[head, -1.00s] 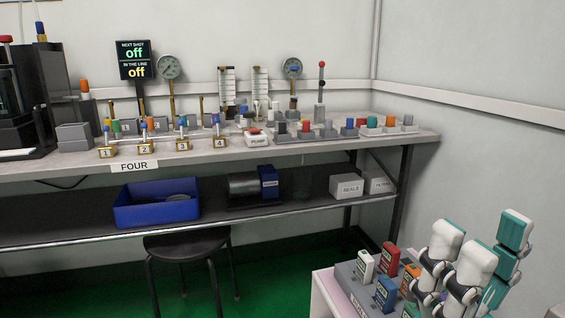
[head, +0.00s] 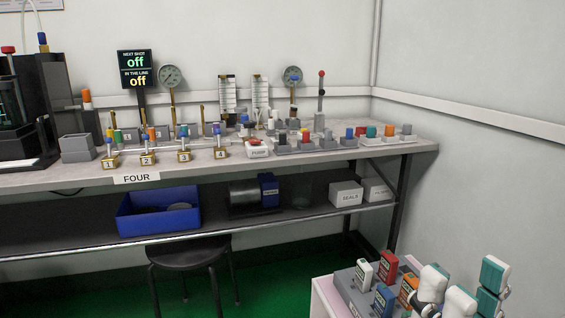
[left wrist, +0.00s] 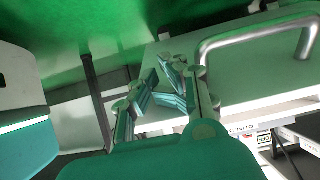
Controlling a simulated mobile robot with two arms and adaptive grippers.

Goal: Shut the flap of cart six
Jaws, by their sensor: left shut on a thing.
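In the left wrist view my left gripper (left wrist: 172,84) is shut at the near end of a pale panel (left wrist: 262,68), which looks like the flap. The panel is tinted green and has a metal bar handle (left wrist: 246,34). The fingers hide the exact contact. A label (left wrist: 250,128), too small to read surely, is below it. In the head view a cart top (head: 322,298) with testers shows at the bottom right; its number is not readable.
A long bench (head: 60,180) labelled FOUR carries gauges, numbered blocks and small plugs. Its lower shelf holds a blue bin (head: 158,222) and white boxes (head: 345,194). A black stool (head: 188,250) stands in front. Green floor (head: 265,280) is open between stool and cart.

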